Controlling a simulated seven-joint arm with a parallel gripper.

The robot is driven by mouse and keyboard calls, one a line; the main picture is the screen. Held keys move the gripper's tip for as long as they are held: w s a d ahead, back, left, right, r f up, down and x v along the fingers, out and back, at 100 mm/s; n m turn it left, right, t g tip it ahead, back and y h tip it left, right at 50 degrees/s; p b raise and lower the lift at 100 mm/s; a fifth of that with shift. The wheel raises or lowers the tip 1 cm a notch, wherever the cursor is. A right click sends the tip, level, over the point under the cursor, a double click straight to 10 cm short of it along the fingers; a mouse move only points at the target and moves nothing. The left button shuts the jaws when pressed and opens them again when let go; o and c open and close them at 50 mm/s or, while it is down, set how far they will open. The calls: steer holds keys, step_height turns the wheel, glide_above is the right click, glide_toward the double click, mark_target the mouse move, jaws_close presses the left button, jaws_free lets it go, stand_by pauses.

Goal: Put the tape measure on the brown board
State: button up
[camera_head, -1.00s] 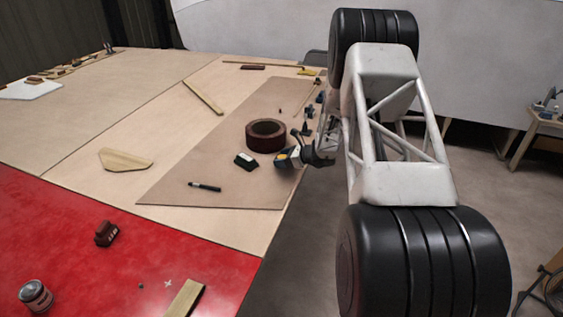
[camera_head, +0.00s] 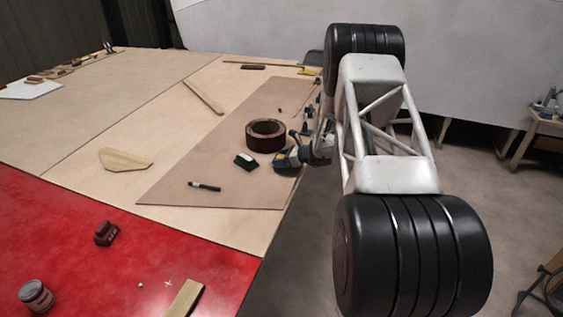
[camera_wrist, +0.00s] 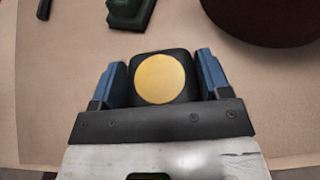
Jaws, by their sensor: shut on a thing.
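The tape measure (camera_wrist: 160,78) is a black block with a round yellow face. In the wrist view it sits between the two blue fingers of my gripper (camera_wrist: 161,80), which is shut on it. The brown board (camera_wrist: 60,110) fills the background there, beneath the tape measure. In the head view the brown board (camera_head: 215,175) is a large flat sheet, and my gripper (camera_head: 286,158) is over its right edge, beside the brown ring. I cannot tell whether the tape measure touches the board.
On the board are a dark brown ring (camera_head: 265,135), a dark green block (camera_head: 245,160) and a black marker (camera_head: 204,186). Several small dark items stand along its far right edge. A wooden strip (camera_head: 203,97) lies left of the board. The board's left part is clear.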

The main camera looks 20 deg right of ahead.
steer(key=shift+f, duration=0.65)
steer(key=shift+f, duration=0.15)
steer(key=o, duration=1.1)
steer(key=shift+c, duration=0.2)
steer(key=shift+s+d+r, duration=0.1)
steer(key=shift+r, duration=0.1)
steer(key=v, duration=1.1)
steer(key=shift+s+d+r, duration=0.2)
steer(key=shift+s+d, duration=0.05)
